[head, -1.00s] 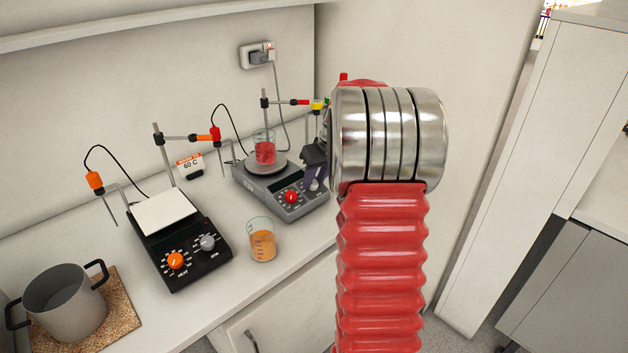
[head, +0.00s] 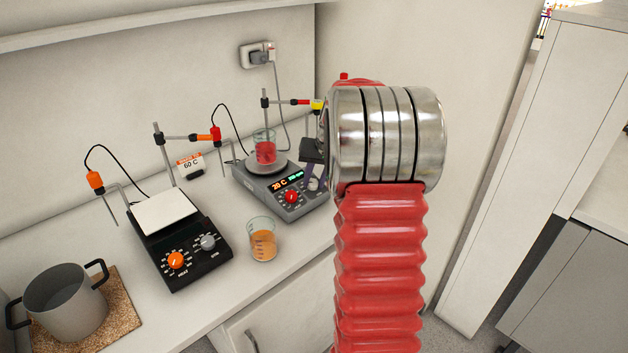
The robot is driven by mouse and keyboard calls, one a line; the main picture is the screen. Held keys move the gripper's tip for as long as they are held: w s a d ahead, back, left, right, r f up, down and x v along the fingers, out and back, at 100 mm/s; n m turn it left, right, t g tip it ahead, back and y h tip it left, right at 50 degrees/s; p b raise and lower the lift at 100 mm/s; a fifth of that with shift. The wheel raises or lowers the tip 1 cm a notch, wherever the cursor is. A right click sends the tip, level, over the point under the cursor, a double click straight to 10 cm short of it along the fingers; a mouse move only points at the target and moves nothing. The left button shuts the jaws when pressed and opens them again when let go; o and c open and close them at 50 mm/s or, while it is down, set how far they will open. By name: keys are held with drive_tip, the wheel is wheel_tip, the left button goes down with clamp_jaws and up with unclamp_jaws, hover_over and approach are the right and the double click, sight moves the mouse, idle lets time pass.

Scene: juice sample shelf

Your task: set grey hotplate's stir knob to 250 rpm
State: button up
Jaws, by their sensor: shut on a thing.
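The grey hotplate (head: 262,190) stands at the back right of the bench. A beaker of red liquid (head: 265,151) is on its plate. Its red knob (head: 291,197) is in plain view. Its display (head: 287,181) is lit, with an orange "20 C" and a small green rpm figure too small to read surely. The grey stir knob (head: 314,185) shows right of the red one, partly hidden. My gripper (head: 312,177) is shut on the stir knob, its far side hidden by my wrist.
A black hotplate (head: 180,248) with orange and grey knobs stands to the left. A beaker of orange liquid (head: 262,243) stands close in front of the grey hotplate. A pot (head: 66,300) sits on a cork mat at the far left. Clamp stands rise behind.

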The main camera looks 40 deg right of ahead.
idle(0.4)
drive_tip(key=o, duration=1.1)
drive_tip(key=shift+c, duration=0.2)
drive_tip(key=shift+r, duration=0.1)
drive_tip(key=v, duration=1.3)
drive_tip(key=shift+r, duration=0.25)
